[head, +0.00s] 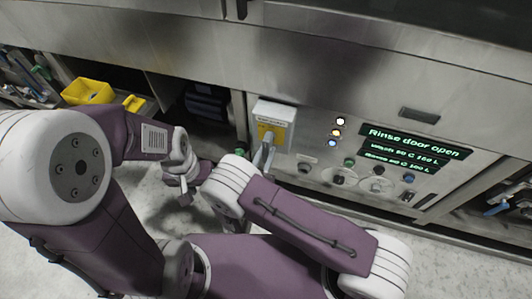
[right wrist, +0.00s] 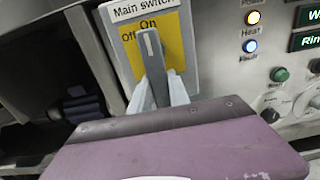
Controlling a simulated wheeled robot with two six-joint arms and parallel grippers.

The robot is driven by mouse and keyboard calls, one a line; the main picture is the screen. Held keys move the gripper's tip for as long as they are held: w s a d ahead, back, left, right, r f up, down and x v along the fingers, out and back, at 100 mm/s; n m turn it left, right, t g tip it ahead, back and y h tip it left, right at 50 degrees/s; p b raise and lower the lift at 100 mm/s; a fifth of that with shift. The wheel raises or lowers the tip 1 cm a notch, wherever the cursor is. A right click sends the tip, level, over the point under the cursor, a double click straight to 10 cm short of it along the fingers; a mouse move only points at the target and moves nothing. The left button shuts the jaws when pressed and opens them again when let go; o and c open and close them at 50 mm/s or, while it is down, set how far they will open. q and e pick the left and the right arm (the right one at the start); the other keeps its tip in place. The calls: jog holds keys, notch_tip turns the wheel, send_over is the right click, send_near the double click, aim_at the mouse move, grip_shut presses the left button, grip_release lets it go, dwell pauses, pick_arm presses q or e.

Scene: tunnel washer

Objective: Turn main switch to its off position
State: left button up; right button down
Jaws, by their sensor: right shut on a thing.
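The main switch (head: 270,118) is a light grey box with a yellow plate on the machine's front. In the right wrist view its label "Main switch" (right wrist: 143,9) shows, with "On" at the top and "Off" to the left. The grey switch handle (right wrist: 152,57) stands nearly upright, its white mark towards "On". My right gripper (head: 264,154) is shut on the handle; its fingers (right wrist: 157,92) lie on both sides of it. My left gripper (head: 184,184) hangs lower left, away from the switch; its jaws are too unclear to judge.
Right of the switch are indicator lamps (head: 336,132), green-lit displays (head: 412,141) reading "Rinse door open", and several knobs and buttons (head: 376,185). Yellow bins (head: 87,91) stand on the left. An open dark recess lies left of the switch.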

dwell(0.8)
